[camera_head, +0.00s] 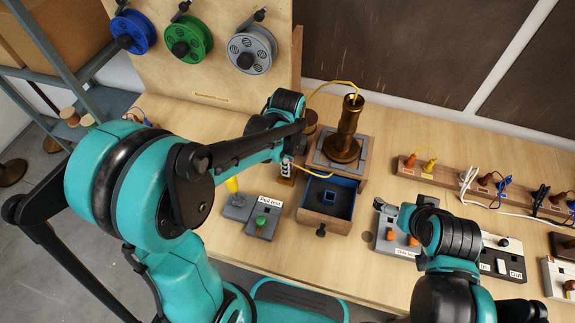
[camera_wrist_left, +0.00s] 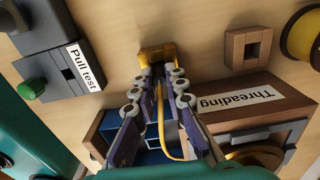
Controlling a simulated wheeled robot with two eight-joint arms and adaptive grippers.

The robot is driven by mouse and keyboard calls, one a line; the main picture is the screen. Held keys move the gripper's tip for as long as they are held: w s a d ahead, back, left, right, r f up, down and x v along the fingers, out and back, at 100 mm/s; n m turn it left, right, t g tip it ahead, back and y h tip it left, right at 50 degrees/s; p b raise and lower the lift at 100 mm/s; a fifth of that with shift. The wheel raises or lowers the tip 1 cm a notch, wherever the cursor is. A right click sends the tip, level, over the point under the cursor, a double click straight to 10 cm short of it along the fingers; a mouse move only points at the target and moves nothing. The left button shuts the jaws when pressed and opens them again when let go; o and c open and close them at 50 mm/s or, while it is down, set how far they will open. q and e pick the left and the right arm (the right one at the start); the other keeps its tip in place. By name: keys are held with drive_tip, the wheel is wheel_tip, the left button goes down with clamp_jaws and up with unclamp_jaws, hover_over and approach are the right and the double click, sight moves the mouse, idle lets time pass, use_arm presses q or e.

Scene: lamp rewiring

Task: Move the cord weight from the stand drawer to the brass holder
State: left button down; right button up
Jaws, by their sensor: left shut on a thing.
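My left gripper (camera_head: 287,172) is shut beside the stand; it also shows in the left wrist view (camera_wrist_left: 158,84). A yellow cord (camera_wrist_left: 164,125) runs from between its fingers toward the stand. The cord weight cannot be made out; the fingers hide what they grip. The brass holder (camera_wrist_left: 157,52), a small golden block, stands on the table right at the fingertips. I cannot tell whether they touch it. The stand drawer (camera_head: 327,199) is pulled open, blue-lined, and looks empty.
The Threading stand (camera_head: 362,158) carries a brass lamp tube (camera_head: 347,128) with yellow cord at its top. The Pull test block (camera_head: 262,222) is left of the drawer. A wooden block (camera_wrist_left: 248,47) stands nearby. A plug rail (camera_head: 450,183) lies right.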

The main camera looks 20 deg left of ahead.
use_arm(q)
drive_tip(key=c, duration=1.5)
unclamp_jaws()
drive_tip(key=shift+r, duration=0.1)
